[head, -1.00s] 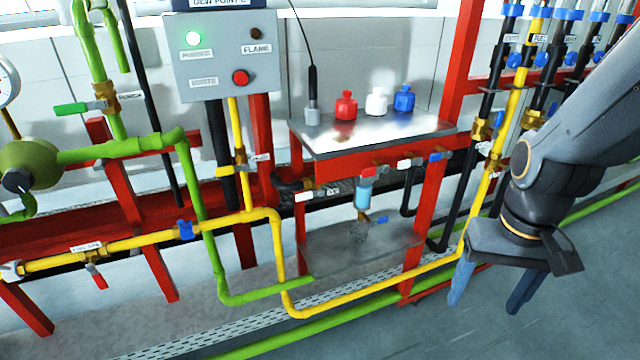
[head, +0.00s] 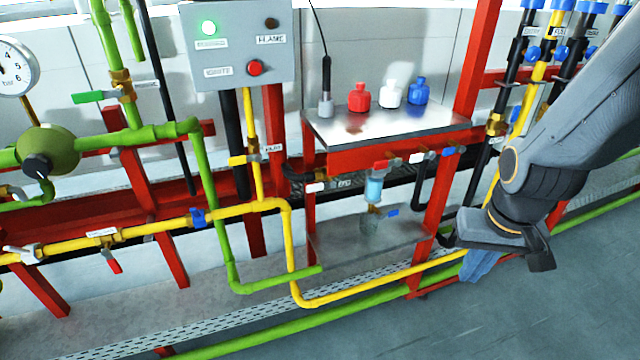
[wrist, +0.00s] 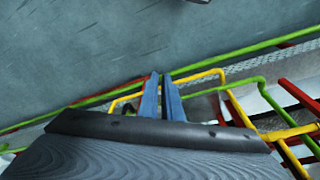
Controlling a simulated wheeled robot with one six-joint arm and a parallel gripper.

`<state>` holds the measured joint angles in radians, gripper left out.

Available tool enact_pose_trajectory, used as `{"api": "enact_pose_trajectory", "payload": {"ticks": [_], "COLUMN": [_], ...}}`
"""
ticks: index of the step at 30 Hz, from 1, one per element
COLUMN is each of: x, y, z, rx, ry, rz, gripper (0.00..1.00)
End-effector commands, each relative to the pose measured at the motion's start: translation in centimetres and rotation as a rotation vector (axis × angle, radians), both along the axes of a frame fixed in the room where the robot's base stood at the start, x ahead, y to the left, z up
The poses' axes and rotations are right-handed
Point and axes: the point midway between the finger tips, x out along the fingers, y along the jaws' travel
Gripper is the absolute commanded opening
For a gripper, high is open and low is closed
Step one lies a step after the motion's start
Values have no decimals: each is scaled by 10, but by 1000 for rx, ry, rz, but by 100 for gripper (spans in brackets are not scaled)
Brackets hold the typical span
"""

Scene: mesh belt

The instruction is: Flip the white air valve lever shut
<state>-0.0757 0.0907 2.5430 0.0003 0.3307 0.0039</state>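Several levers in the head view are white or pale. One white lever (head: 316,187) is at the left under the metal shelf, and another white lever (head: 417,157) is at the shelf's right front beside a red and a blue one. A pale lever (head: 22,254) sits on the yellow pipe at far left. The small labels are too blurred to tell which lever is air. My gripper (head: 474,270) hangs at the right, low over the floor and apart from all levers. Its blue fingers look together and empty; the wrist view shows the fingers (wrist: 161,78) nearly side by side.
A grey control box (head: 237,45) hangs upper left. The metal shelf (head: 400,125) carries red, white and blue bottles. A yellow pipe (head: 375,284) and a green pipe (head: 330,325) run low in front. The grey floor (head: 540,310) at right is clear.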

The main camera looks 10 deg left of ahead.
Motion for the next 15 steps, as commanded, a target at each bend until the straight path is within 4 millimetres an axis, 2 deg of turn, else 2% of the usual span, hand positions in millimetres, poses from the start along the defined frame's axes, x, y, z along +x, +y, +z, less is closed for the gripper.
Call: {"api": "enact_pose_trajectory", "payload": {"ticks": [6,9,15], "x": [64,88,124], "y": [50,77,135], "z": [-17,-20,-21], "rx": [27,48,109], "ry": [-232,-340,-554], "rz": [114,163,260], "gripper": [0,0,0]}}
